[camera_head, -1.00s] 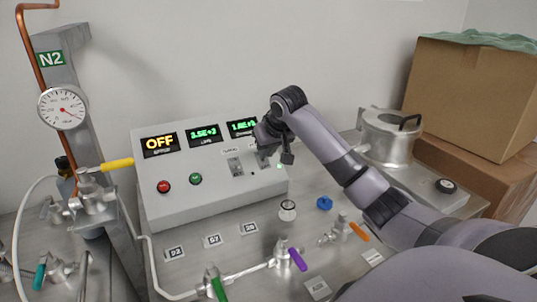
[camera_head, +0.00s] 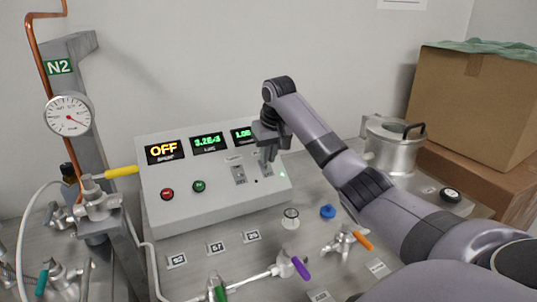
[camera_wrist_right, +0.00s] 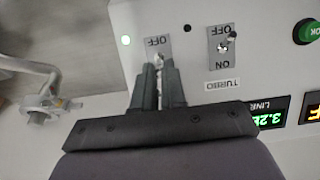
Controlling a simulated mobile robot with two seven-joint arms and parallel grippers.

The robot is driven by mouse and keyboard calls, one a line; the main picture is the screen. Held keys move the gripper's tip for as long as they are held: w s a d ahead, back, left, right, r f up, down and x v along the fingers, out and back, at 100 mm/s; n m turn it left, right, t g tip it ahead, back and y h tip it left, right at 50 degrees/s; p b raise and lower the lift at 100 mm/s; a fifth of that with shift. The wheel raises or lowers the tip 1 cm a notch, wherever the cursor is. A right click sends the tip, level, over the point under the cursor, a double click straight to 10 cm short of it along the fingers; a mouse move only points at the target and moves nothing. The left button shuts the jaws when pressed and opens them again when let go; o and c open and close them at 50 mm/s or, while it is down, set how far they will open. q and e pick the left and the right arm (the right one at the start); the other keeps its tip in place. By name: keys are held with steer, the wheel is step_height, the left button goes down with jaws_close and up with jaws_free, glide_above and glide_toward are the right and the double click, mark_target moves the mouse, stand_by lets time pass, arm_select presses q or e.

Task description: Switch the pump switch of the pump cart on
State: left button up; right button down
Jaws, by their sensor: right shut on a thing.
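The grey sloped control box (camera_head: 205,207) of the pump cart stands against the wall. My right gripper (camera_head: 268,158) is at the right part of its panel, over the right-hand switch. In the right wrist view, the fingers (camera_wrist_right: 160,86) are shut around the small lever of the pump switch (camera_wrist_right: 158,52). Its plate shows the word OFF; the rest of the plate is hidden by the fingers, so I cannot tell the lever's position. A green light (camera_wrist_right: 126,41) glows beside it. The turbo switch (camera_wrist_right: 222,48) sits next to it, clear of the gripper. My left gripper is not in view.
The displays show OFF (camera_head: 165,151) in orange and green readings (camera_head: 207,142). A red button (camera_head: 167,194) and a green button (camera_head: 199,186) are on the panel. Valves with purple (camera_head: 300,268) and orange (camera_head: 362,240) handles stand in front. Cardboard boxes (camera_head: 470,100) are at the right.

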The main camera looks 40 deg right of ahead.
steer(key=c, duration=1.2)
jaws_free()
steer(key=v, duration=0.7)
steer(key=shift+r+b, duration=0.1)
steer(key=shift+b, duration=0.25)
